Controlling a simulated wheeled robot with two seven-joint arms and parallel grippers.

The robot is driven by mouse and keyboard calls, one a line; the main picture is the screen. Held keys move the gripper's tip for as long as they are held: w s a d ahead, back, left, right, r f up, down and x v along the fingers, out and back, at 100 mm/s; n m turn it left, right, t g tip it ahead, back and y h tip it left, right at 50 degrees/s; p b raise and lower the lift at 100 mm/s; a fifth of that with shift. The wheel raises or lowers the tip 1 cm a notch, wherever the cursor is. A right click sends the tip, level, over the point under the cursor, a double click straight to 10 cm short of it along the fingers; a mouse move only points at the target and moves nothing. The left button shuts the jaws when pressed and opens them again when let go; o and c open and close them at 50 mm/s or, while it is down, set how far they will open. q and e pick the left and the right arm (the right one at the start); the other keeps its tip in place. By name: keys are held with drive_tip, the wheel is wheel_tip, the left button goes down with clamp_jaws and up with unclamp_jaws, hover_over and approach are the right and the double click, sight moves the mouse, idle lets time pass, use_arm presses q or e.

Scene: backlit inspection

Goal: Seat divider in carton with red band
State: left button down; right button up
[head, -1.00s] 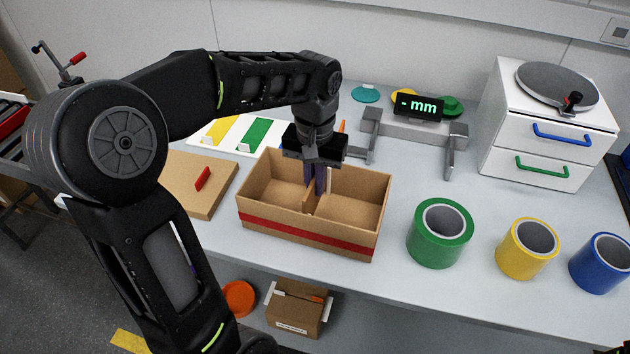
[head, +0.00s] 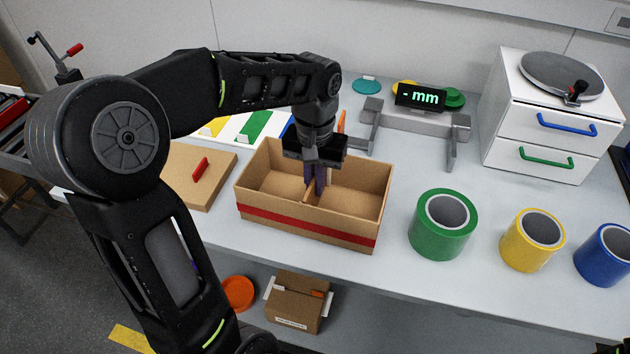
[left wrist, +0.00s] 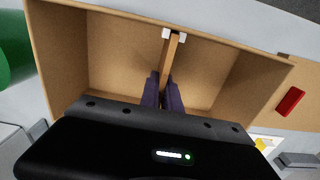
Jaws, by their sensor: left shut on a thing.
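The open carton with a red band (head: 302,231) stands on the grey bench in the middle of the head view. My left gripper (head: 315,184) reaches down into it, shut on the brown divider (head: 311,194). In the left wrist view the fingers (left wrist: 163,92) pinch the divider (left wrist: 170,58), which stands upright across the carton's middle. A white slotted guide (left wrist: 174,35) on the carton (left wrist: 228,62) wall is at the divider's far end. The divider's lower edge and its other end are hidden. My right gripper is not clearly in view.
A flat cardboard lid with a red handle (head: 200,168) lies left of the carton. Green (head: 443,223), yellow (head: 532,240) and blue (head: 606,254) tape rolls stand to the right. A grey gauge with a display (head: 420,97) and a white drawer unit (head: 548,130) stand behind.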

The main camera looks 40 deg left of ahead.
use_arm(q)
drive_tip(key=shift+f, duration=0.3)
drive_tip(key=c, duration=1.5)
unclamp_jaws()
drive_tip(key=shift+r, duration=0.1)
wheel_tip(320, 180, up, 8)
drive_tip(key=shift+f, duration=0.1)
drive_tip(key=shift+f, duration=0.1)
